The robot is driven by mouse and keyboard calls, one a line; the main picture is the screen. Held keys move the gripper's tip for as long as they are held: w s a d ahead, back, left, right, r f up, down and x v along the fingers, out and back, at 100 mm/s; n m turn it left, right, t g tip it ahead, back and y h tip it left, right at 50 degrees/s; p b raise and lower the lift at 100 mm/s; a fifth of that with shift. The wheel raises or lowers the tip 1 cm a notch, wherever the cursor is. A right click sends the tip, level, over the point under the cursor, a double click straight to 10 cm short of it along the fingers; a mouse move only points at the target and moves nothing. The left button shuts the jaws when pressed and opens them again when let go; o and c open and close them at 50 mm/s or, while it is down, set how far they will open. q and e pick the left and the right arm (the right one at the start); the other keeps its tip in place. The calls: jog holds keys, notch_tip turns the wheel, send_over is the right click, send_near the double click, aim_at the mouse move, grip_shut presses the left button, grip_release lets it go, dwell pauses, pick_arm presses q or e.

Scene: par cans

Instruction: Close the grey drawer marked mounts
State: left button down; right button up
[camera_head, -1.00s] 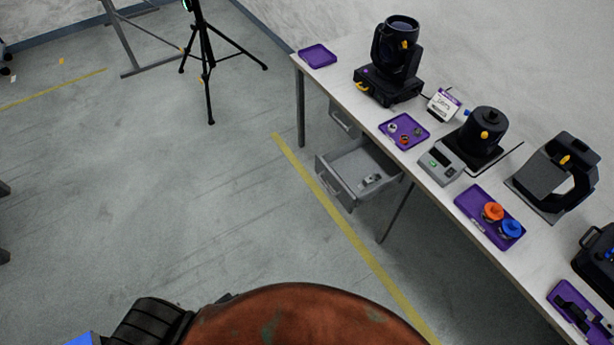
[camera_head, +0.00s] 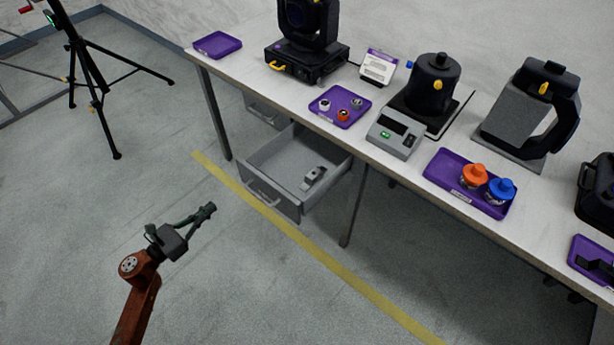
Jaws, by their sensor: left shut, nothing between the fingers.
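The grey drawer (camera_head: 262,187) is pulled out from under the table, with its handle on the front panel facing the lower left. A small grey metal part (camera_head: 313,178) lies inside it. Any marking on the drawer is too small to read. My left gripper (camera_head: 208,211) is shut and empty, in front of the drawer and to its lower left, apart from it. My right gripper is not in view.
A second drawer (camera_head: 266,112) under the table sits behind the open one and looks shut. The long white table (camera_head: 395,172) carries purple trays, a scale and black lamps. A table leg (camera_head: 354,205) stands right of the drawer. A tripod (camera_head: 95,85) stands at left. Floor before the drawer is clear.

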aim_at(248, 177)
pick_arm(q)
jog(key=b+x, duration=0.3)
jog(key=x, duration=1)
jog(key=shift+w+d+r, duration=0.15)
jog(key=shift+w+d, duration=0.25)
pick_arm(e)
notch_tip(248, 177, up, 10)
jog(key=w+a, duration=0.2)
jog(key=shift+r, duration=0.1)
pick_arm(q)
jog(key=shift+a, duration=0.15)
jog(key=shift+w, duration=0.1)
